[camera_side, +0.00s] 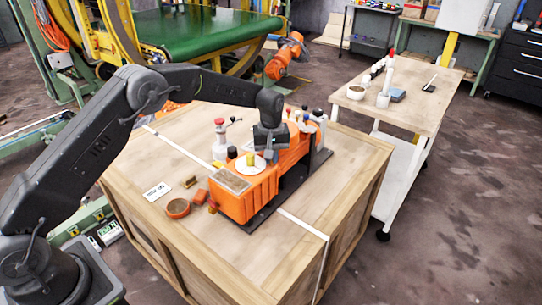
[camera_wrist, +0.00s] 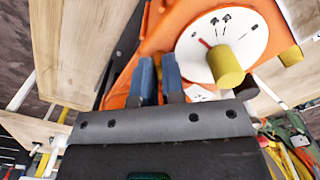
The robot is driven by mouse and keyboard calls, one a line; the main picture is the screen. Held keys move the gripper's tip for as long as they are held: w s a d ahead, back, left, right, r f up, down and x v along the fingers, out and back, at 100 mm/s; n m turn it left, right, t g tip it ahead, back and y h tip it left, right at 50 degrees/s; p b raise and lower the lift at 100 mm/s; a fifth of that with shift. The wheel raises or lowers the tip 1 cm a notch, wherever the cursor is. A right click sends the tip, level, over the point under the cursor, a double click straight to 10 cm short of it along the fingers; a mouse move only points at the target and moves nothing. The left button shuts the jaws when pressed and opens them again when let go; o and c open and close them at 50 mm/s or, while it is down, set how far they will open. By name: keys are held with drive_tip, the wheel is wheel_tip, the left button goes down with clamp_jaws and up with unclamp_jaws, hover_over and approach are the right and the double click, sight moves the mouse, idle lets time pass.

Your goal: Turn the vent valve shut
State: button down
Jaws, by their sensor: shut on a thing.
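The orange unit (camera_side: 245,196) stands on a dark base plate on the wooden crate. My gripper (camera_side: 268,156) is over its middle, pointing down. In the wrist view the blue fingers of my gripper (camera_wrist: 159,68) are close together against the orange body, shut on a small part between them. That part is mostly hidden, and I cannot make out its shape or turn angle. A white dial (camera_wrist: 195,58) with black marks, a red pointer and a yellow knob (camera_wrist: 227,66) is right of the fingers. The dial also shows in the side view (camera_side: 243,169), left of my gripper.
A red-topped bottle (camera_side: 219,140) stands behind the unit. A brown bowl (camera_side: 177,208), small blocks and a label card (camera_side: 157,192) lie on the crate top (camera_side: 150,160) at left. Several capped items crowd behind my gripper. The crate's front right is clear. A side table (camera_side: 425,105) stands apart.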

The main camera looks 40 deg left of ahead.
drive_tip(key=m, duration=0.4)
drive_tip(key=shift+m, duration=2.6)
drive_tip(key=c, duration=1.5)
unclamp_jaws()
wheel_tip(320, 180, up, 14)
